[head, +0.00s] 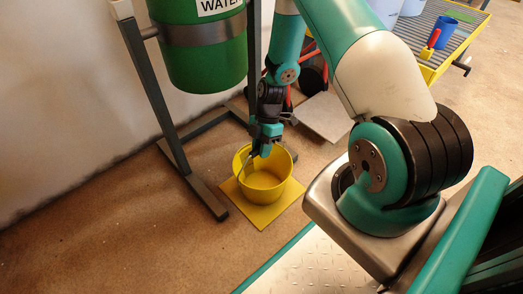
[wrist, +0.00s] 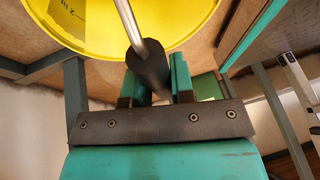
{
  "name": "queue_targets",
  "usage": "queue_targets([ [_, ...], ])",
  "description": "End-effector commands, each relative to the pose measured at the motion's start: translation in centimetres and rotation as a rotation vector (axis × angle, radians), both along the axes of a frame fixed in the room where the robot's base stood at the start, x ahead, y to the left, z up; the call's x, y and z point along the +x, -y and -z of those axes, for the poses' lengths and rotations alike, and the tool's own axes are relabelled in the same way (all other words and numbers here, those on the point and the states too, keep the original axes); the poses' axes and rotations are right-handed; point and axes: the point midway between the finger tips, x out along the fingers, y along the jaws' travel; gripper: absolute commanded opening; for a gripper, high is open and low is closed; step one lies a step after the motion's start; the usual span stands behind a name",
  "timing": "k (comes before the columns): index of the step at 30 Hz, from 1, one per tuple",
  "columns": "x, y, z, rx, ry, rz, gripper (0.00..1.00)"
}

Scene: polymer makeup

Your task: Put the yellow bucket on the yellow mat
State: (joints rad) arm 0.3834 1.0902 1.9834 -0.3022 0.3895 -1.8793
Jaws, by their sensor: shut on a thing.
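The yellow bucket (head: 262,197) is upright in the head view, over the yellow mat (head: 263,219). The mat's left and front corners show around it on the floor. I cannot tell whether the bucket's bottom touches the mat. My gripper (head: 266,143) is above the bucket's rim, shut on its handle. In the wrist view, the handle's dark grip (wrist: 148,72) and metal rod sit between the fingers of my gripper (wrist: 153,85). The bucket's yellow wall (wrist: 105,38) fills the top of that view. Part of the bucket's back rim is hidden by the gripper.
A green water barrel (head: 203,50) stands in a grey metal frame (head: 150,95) behind and left of the bucket. A pale plate (head: 323,116) lies on the floor behind right. A yellow-edged table (head: 428,72) with a blue cup (head: 444,33) is at upper right. Floor at front left is clear.

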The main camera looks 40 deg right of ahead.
Motion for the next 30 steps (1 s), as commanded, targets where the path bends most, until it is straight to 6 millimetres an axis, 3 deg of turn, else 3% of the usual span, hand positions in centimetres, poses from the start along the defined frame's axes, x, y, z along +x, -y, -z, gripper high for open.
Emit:
queue_targets([
  [6, 0.0, 0.0, 0.1, 0.0, 0.0, 0.0, 0.0],
  [7, 0.0, 0.0, 0.1, 0.0, 0.0, 0.0, 0.27],
  [10, 0.0, 0.0, 0.1, 0.0, 0.0, 0.0, 0.48],
  [20, 0.0, 0.1, -0.5, 0.0, 0.001, 0.0, 0.48],
  [30, 1.3, 2.5, -6.8, -0.001, 0.003, 0.001, 0.48],
])
